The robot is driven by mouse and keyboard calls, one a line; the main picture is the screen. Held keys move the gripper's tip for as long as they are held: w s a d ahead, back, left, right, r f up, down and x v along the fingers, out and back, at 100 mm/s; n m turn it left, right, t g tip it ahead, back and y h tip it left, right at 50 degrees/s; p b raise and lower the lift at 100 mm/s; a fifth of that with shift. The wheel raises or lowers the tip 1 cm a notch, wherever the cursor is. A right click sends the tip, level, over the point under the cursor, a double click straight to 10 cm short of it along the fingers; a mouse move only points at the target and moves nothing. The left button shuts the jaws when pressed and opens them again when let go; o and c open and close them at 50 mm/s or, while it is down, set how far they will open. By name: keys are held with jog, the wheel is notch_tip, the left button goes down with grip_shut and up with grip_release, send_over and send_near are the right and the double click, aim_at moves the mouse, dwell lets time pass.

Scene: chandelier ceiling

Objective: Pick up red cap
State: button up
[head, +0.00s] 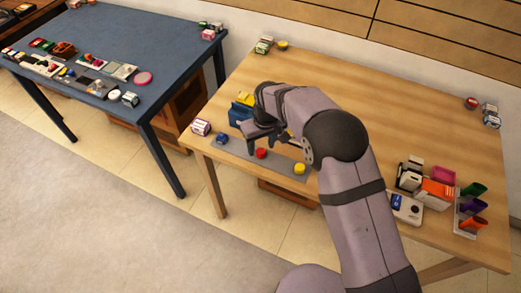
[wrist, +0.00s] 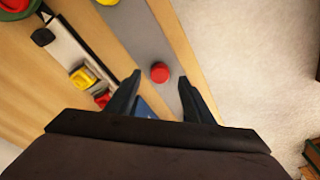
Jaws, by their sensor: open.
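The red cap (head: 261,153) is a small round piece on a grey strip (head: 240,151) near the table's front edge. In the wrist view the red cap (wrist: 159,72) shows between the fingertips of my gripper (wrist: 160,77), with gaps to both sides. My gripper (head: 264,139) is open and empty. In the head view it is just behind the cap, and it looks to be above the strip. I cannot tell its exact height.
A yellow cap (head: 299,168) and a blue piece (head: 221,139) flank the red cap on the strip. A blue box (head: 239,113) stands behind. A white and pink box (head: 200,127) stands left. Cups and boxes (head: 437,190) crowd the right end.

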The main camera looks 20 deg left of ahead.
aim_at(261, 153)
jog(key=shift+w+a+f+p, duration=0.15)
jog(key=shift+f+p, duration=0.15)
jog(key=shift+f, duration=0.95)
jog(key=c, duration=1.1)
jog(key=shift+r, duration=0.1)
